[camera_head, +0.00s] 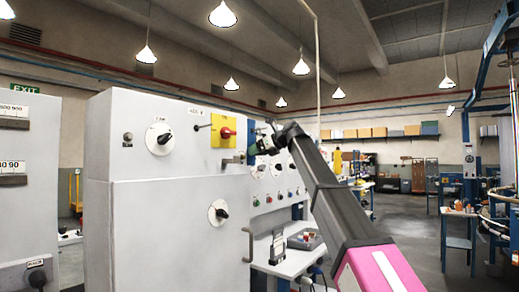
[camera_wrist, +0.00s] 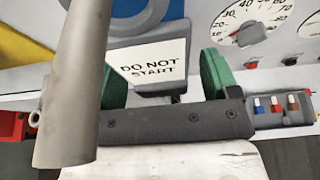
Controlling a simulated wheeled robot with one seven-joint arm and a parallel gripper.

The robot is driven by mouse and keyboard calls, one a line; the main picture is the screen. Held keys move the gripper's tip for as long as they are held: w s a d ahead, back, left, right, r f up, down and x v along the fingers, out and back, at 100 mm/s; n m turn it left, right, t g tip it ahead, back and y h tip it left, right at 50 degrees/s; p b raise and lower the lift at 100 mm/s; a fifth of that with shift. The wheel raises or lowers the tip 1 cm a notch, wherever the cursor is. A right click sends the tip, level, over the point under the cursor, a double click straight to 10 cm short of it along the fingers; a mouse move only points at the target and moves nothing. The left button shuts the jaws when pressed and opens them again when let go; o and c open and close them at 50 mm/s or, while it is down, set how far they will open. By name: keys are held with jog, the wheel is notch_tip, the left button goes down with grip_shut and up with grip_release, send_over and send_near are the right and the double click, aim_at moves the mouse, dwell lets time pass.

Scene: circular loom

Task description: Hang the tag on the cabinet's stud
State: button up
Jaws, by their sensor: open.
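The white tag (camera_wrist: 152,62), lettered DO NOT START, shows in the wrist view with a dark piece below it. It appears between the two green finger pads of my gripper (camera_wrist: 163,80), which stand well apart. I cannot tell whether the tag touches anything or what bears it. In the head view my gripper (camera_head: 264,142) is beside the right edge of the pale grey cabinet (camera_head: 150,230); the tag cannot be made out there. A small peg, seemingly the stud (camera_head: 202,127), sticks out of the cabinet front, left of the yellow plate.
The yellow plate (camera_head: 216,133) carries a red knob. A thick grey bar (camera_wrist: 75,80) crosses the left of the wrist view, close up. Dials and buttons lie behind my gripper. A bench (camera_head: 290,265) with a dark stand (camera_head: 278,247) is below.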

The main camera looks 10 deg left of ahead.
jog(key=c, duration=1.1)
jog(key=shift+s+d+r, duration=0.2)
jog(key=shift+d+r, duration=0.05)
jog(key=shift+d, duration=0.35)
jog(key=shift+d, duration=0.1)
jog(key=shift+s+d+r, duration=0.1)
jog(key=shift+s+d, duration=0.25)
jog(key=shift+d, duration=0.4)
jog(key=shift+s+d+r, duration=0.1)
jog(key=shift+s+d, duration=0.2)
jog(key=shift+d, duration=0.4)
jog(key=shift+s+d+r, duration=0.1)
jog(key=shift+s+d, duration=0.25)
jog(key=shift+d, duration=0.4)
